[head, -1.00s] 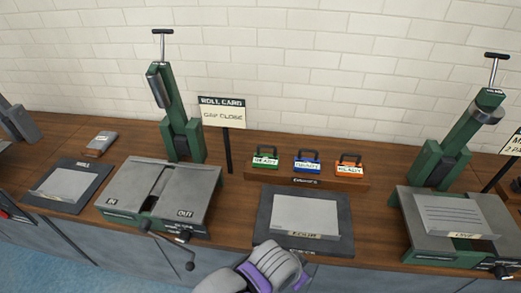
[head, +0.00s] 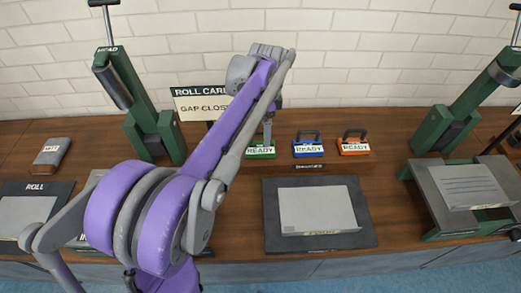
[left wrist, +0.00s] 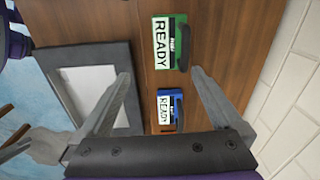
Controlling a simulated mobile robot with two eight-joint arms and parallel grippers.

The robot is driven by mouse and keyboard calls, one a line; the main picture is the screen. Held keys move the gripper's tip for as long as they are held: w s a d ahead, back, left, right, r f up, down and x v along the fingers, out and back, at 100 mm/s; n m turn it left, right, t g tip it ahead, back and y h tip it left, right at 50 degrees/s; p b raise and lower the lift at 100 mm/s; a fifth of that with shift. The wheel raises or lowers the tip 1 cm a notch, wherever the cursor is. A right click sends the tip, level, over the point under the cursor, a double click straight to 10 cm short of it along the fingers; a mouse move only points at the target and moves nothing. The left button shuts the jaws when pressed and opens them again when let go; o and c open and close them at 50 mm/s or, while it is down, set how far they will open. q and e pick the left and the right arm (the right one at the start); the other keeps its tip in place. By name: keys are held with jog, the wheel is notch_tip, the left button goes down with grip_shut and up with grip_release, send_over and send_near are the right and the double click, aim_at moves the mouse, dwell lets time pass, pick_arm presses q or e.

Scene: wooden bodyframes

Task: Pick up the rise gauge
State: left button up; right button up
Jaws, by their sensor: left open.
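Three small blocks with black handles and white READY labels stand in a row: a green one (head: 261,152), a blue one (head: 308,147) and an orange one (head: 354,145). I cannot read which is the rise gauge. My left gripper (head: 267,130) is above the green block and partly hides it. In the left wrist view, its open fingers (left wrist: 160,77) have nothing between them. The green block (left wrist: 162,44) and blue block (left wrist: 165,108) lie beyond them; the orange one is mostly hidden behind the gripper body. My right gripper is not in view.
A dark board with a grey plate (head: 318,210) lies in front of the blocks. Green-framed presses stand left (head: 150,125) and right (head: 455,115). A ROLL CARD sign (head: 190,104) stands behind my left arm. A brick wall closes the back.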

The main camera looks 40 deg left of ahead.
aim_at(260, 147)
pick_arm(q)
jog(key=shift+m, duration=0.3)
jog(key=f, duration=0.1)
jog(key=a+f, duration=0.1)
jog(key=f, duration=0.2)
jog(key=shift+w+a+f, duration=0.2)
jog(key=shift+w+f, duration=0.1)
jog(key=shift+f, duration=0.1)
jog(key=shift+a+f+b, duration=0.1)
jog(key=shift+a+f, duration=0.1)
jog(key=shift+f, duration=0.8)
jog(key=shift+a+f+b, duration=0.1)
jog(key=shift+a+f, duration=0.05)
jog(key=shift+f, duration=0.85)
jog(key=shift+a+f+b, duration=0.1)
jog(key=shift+a+f, duration=0.1)
jog(key=shift+f, duration=0.8)
jog(key=c, duration=1.6)
